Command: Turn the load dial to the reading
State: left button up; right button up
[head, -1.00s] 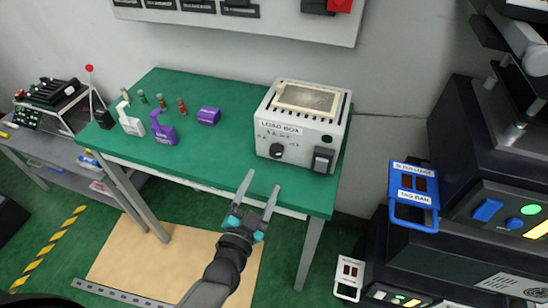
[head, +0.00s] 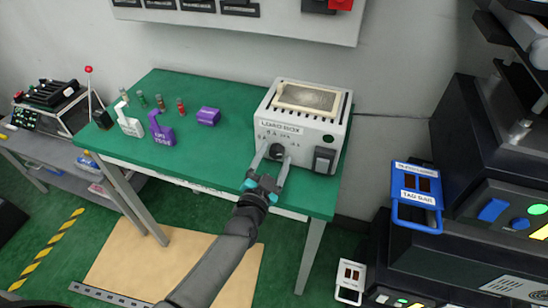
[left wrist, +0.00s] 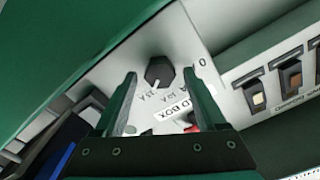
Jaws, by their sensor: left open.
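The load box (head: 300,125) is a pale box on the green table, with a label and small markings on its front. Its load dial (head: 278,151) is a dark knob low on that front. My left gripper (head: 273,158) is open, its fingertips at the box front on either side of the dial. In the left wrist view the dial (left wrist: 160,70) shows between the open fingers, with gaps on both sides. A pale pointer on it faces the printed scale; the exact reading is too small to tell. My right gripper is not in view.
A black switch (head: 324,160) sits right of the dial. On the green table (head: 225,155) to the left stand a purple block (head: 209,116), purple and white lever fixtures and small cylinders. A blue-framed tag (head: 417,197) hangs on dark machinery at right.

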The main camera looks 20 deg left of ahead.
pick_arm(q)
grip_shut()
dwell(0.4)
jog(key=shift+n, duration=0.4)
jog(key=n, duration=0.2)
jog(key=shift+n, duration=0.4)
jog(key=n, duration=0.4)
jog(key=shift+a+p, duration=0.1)
jog(key=shift+p, duration=0.2)
jog(key=n, duration=0.4)
jog(key=shift+a+n+b, duration=0.1)
jog(key=shift+n+b, duration=0.2)
jog(key=shift+n, duration=1.7)
grip_release()
